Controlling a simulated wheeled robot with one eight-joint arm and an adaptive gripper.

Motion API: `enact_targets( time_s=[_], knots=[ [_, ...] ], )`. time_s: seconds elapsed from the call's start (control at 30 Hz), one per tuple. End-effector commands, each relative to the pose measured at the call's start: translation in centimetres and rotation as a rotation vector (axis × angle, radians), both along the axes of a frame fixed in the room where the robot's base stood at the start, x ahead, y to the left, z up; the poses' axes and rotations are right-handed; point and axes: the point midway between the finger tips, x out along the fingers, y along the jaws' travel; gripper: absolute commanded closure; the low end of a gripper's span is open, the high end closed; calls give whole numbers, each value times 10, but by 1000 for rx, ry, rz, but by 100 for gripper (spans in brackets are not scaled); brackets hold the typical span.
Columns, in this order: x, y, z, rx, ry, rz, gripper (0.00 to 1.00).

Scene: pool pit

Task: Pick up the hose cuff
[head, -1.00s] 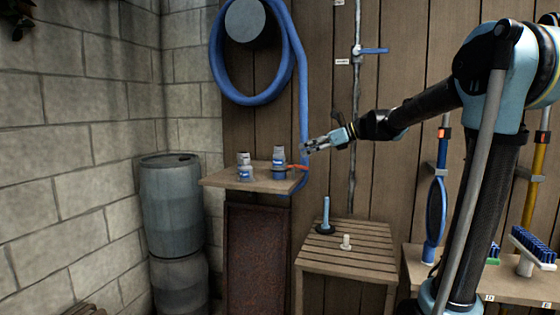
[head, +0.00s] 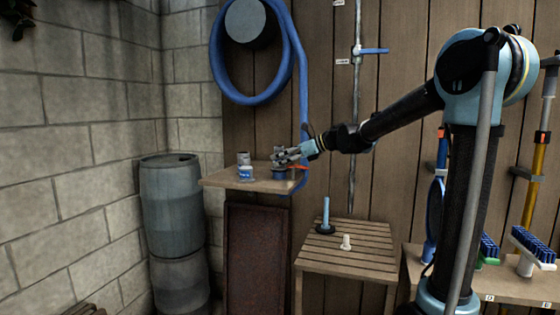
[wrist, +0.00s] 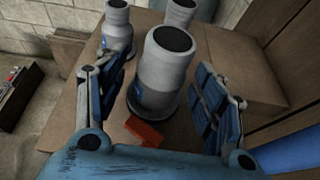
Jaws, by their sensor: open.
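Several grey hose cuffs with dark open tops and blue labels stand upright on the wooden shelf (head: 222,182). In the wrist view, the nearest hose cuff (wrist: 165,75) stands between the two blue-padded fingers of my open gripper (wrist: 158,92), with gaps on both sides. In the head view, my gripper (head: 277,156) covers the top of this cuff, and its blue lower part (head: 279,174) shows below. A second cuff (wrist: 117,30) is beyond the left finger, and a third (wrist: 180,12) is farther back. An orange-red piece (wrist: 145,131) lies by the nearest cuff's base.
A blue hose coil (head: 221,75) hangs on the wall above, and its free end runs down beside the shelf's right side. A slatted table (head: 350,259) with small items stands below right. A barrel (head: 170,215) stands left of the shelf.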

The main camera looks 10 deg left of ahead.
Motion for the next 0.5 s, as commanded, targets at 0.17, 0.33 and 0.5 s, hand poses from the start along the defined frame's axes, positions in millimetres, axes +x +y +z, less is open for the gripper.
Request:
enact_targets(
  time_s=[0.17, 0.33, 0.5],
  knots=[
    [2, 13, -6, 0, 0, 1, 37],
    [2, 13, -6, 0, 0, 0, 37],
    [2, 13, -6, 0, 0, 0, 73]
  ],
)
